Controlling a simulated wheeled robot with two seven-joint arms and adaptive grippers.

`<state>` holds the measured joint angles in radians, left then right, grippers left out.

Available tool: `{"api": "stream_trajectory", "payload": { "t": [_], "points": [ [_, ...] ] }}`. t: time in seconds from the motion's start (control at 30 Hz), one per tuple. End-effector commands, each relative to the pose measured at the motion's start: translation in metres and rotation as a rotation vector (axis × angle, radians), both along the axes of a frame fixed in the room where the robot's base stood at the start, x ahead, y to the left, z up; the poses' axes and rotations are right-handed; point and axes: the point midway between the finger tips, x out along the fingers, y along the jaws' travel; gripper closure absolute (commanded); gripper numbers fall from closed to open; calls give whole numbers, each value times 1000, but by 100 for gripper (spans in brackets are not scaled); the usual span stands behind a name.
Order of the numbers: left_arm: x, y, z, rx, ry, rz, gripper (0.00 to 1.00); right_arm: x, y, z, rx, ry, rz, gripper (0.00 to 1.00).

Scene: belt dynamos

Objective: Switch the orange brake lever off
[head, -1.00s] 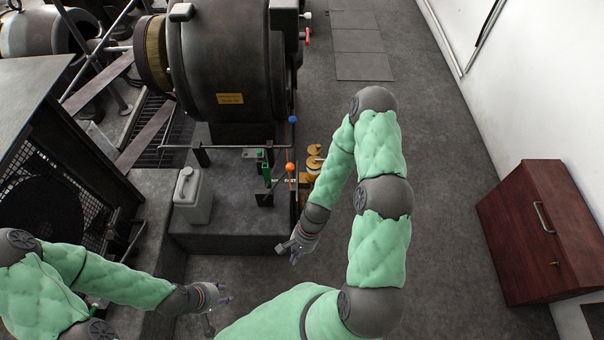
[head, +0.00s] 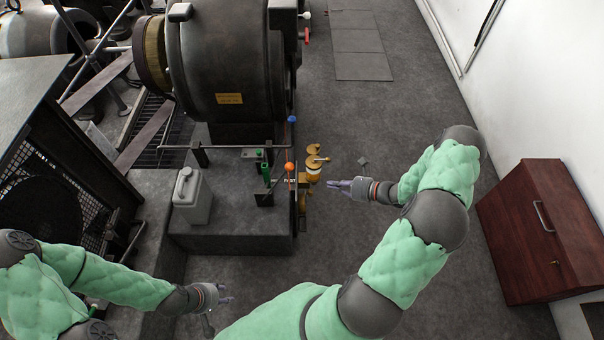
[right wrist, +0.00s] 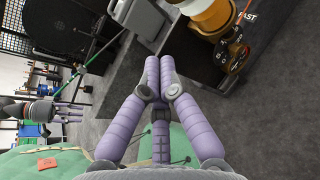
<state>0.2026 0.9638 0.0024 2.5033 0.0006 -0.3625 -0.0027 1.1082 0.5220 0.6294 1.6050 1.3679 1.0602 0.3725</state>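The orange-knobbed brake lever (head: 289,167) stands at the right front edge of the dynamo's plinth, its thin rod slanting down to the left. My right gripper (head: 329,184) is to the right of the lever and a little nearer, just right of the brass fitting, apart from the knob. In the right wrist view its fingertips (right wrist: 160,60) are together with nothing visible between them. My left gripper (head: 228,295) is low in the head view, away from the lever, with its fingers spread and empty.
A blue-knobbed lever (head: 292,119) stands behind the orange one. Brass fittings (head: 313,162) stick out beside the plinth. A grey jerrycan (head: 192,196) stands left on the plinth (head: 230,238). A dark red cabinet (head: 540,235) is at right; floor between is open.

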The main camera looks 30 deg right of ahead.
Motion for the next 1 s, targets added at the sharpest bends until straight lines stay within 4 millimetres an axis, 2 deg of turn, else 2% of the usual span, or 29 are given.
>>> {"api": "stream_trajectory", "payload": {
  "t": [0.27, 0.73, 1.0],
  "points": [
    [0, 0, -8, 0, 0, 0, 60, 15, 12, -9, 1, -1, 5, 100],
    [0, 0, -37, 0, 0, 0, 60, 81, 57, -40, -1, -1, 8, 100],
    [0, 0, -46, 0, 0, 0, 60, 107, 65, -24, -1, -1, 4, 100]
  ]
}}
